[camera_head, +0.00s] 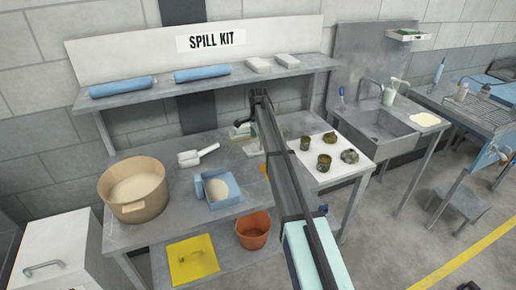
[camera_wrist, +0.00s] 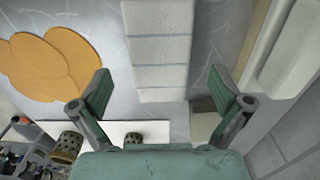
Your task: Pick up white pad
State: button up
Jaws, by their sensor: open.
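A white pad with thin blue-grey lines (camera_wrist: 162,50) lies on the grey worktop, between the two finger directions of my gripper in the wrist view. My gripper (camera_wrist: 160,92) is open, with a green finger on each side and nothing held. Two more white pads (camera_head: 272,63) lie on the shelf.
The shelf (camera_head: 215,80) with blue rolls (camera_head: 122,86) runs above the worktop. Orange flat pieces (camera_wrist: 50,65) lie left of the pad in the wrist view. A white mat (camera_head: 340,165) with several dark parts is at right.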

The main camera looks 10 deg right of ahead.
jog(key=shift+f, duration=1.25)
jog(key=c, duration=1.1)
jog(key=shift+c, duration=0.2)
